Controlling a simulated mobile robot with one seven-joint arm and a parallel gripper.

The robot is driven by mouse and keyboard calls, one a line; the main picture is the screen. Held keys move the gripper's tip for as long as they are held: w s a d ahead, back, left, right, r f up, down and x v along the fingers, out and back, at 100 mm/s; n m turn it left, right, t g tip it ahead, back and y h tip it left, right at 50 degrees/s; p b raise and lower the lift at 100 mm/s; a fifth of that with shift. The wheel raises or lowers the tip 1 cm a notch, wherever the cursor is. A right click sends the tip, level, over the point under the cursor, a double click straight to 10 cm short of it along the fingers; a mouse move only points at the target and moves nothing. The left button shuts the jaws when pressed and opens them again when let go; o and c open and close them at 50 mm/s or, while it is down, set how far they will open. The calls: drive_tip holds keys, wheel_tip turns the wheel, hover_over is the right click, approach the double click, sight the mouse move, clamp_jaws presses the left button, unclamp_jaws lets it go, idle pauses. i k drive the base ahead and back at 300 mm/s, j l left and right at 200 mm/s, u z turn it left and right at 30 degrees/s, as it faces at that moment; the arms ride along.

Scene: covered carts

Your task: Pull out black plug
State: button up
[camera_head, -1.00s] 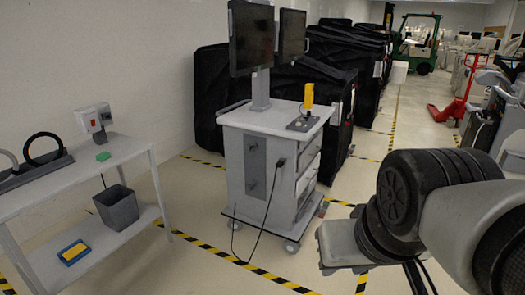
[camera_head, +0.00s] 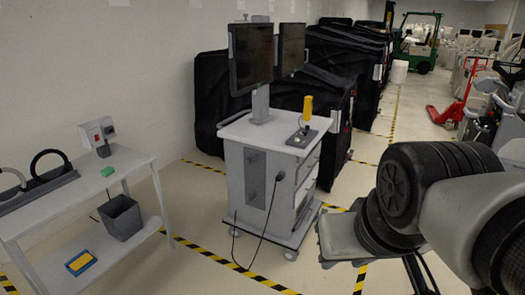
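A black plug (camera_head: 281,175) with a black cable (camera_head: 262,226) sits at the side of a grey cart (camera_head: 256,189). The cable hangs from it, runs down to the floor and loops back toward the cart's base. My gripper (camera_head: 343,239) is at the lower right; a flat grey part at the end of my arm shows, but its fingertips cannot be made out. It is apart from the plug, to the right of it and nearer to me. Whether it is open or shut is hidden.
The cart carries two monitors (camera_head: 252,55) and a yellow handheld device (camera_head: 308,105). A white table (camera_head: 130,160) with a grey bin (camera_head: 121,217) stands at left. Black covered carts (camera_head: 328,100) stand behind. Floor before the cart is clear, with yellow-black tape (camera_head: 268,283).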

sight(279, 177)
drive_tip(key=i+l, duration=0.15)
drive_tip(key=i, duration=0.4)
drive_tip(key=i+l, duration=0.15)
drive_tip(key=i, duration=0.4)
drive_tip(key=i+l, duration=0.2)
drive_tip(key=i, duration=0.4)
drive_tip(key=i+l, duration=0.15)
drive_tip(key=i, duration=0.4)
drive_tip(key=i+l, duration=0.35)
drive_tip(key=i, duration=0.1)
